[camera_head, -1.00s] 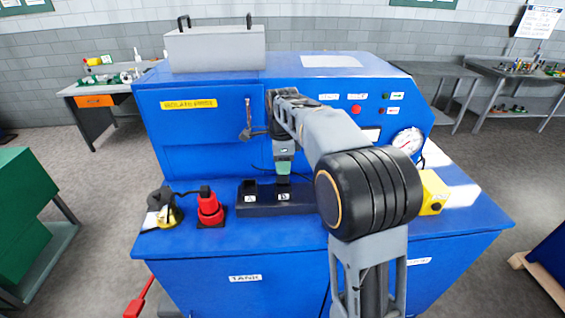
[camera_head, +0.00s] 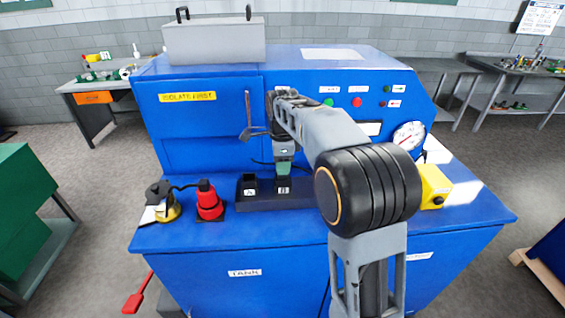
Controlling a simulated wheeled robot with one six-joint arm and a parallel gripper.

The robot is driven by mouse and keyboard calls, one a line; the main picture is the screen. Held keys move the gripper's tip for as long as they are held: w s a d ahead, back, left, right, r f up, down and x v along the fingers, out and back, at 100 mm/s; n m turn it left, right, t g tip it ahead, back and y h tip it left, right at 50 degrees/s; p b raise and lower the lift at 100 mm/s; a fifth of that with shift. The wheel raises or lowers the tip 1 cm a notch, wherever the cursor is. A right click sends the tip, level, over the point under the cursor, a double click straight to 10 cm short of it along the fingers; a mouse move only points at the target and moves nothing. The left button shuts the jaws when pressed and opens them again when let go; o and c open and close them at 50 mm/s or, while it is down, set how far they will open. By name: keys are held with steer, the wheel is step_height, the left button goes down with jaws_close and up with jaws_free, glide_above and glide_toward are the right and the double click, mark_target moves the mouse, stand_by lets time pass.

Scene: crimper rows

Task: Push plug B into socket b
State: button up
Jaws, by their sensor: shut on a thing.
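My gripper (camera_head: 284,149) is shut on a small green plug (camera_head: 284,167), held upright. The plug is over the right-hand position of a low black socket block (camera_head: 310,196) on the blue bench top. The block has white labels A and B on its front, and the plug lines up with the socket at B (camera_head: 283,190). The plug's lower end meets or nearly meets the block's top; I cannot tell how far it is in. The position at A, to the left, has a raised black part. My forearm hides the block's right end.
A red plug-like fitting (camera_head: 209,200) and a black-and-yellow device (camera_head: 161,203) stand left of the block. A yellow box (camera_head: 434,187) stands to the right. The blue cabinet (camera_head: 205,130) rises behind, with a gauge (camera_head: 408,136). The front strip of the bench is clear.

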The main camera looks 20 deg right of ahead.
steer(key=shift+f, duration=0.15)
steer(key=o, duration=1.1)
step_height(320, 180, up, 14)
steer(key=shift+f, duration=0.1)
